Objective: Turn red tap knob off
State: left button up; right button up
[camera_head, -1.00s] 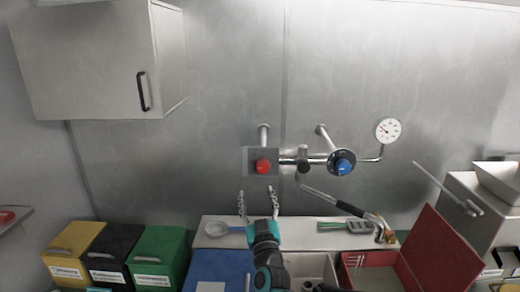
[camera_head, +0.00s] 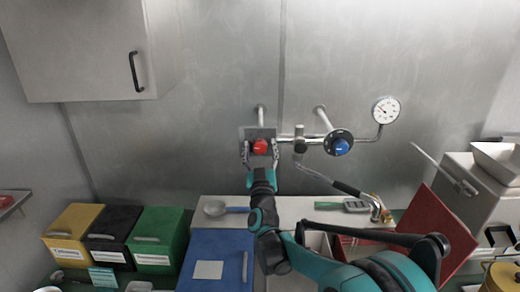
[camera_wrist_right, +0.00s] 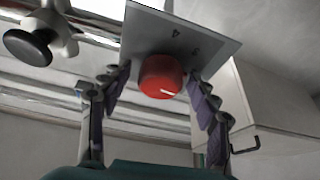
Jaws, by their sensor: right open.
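The red tap knob (camera_head: 260,146) sits on a square grey plate (camera_head: 245,132) on the wall pipework in the head view. In the right wrist view the red knob (camera_wrist_right: 161,77) shows between and beyond my fingers, with its plate (camera_wrist_right: 200,40) behind it. My right gripper (camera_head: 260,155) is open, with one finger on each side of the knob. In the right wrist view, gaps show between the knob and the fingers of the right gripper (camera_wrist_right: 160,95). My left gripper is not in view.
A blue knob (camera_head: 340,147) and a pressure gauge (camera_head: 386,109) are right of the red knob. A spray handle (camera_head: 325,180) hangs below. Yellow, black and green bins (camera_head: 159,239) stand at lower left. A cabinet (camera_head: 80,50) hangs at upper left.

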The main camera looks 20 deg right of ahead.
jog(key=c, duration=1.2)
jog(key=shift+m, duration=0.4)
jog(key=m+h, duration=0.3)
jog(key=m, duration=0.2)
jog(key=shift+g, duration=0.4)
jog(key=m+g+h, duration=0.1)
jog(key=m, duration=0.1)
jog(key=m+h+p, duration=0.1)
jog(key=m, duration=0.2)
jog(key=shift+g, duration=0.4)
jog(key=m+g+p, duration=0.1)
jog(key=m, duration=0.2)
jog(key=m+g+h+p, duration=0.1)
jog(key=m, duration=0.2)
jog(key=shift+h, duration=0.3)
jog(key=shift+m+g+p, duration=0.9)
jog(key=shift+m+g, duration=0.1)
jog(key=shift+m, duration=1.3)
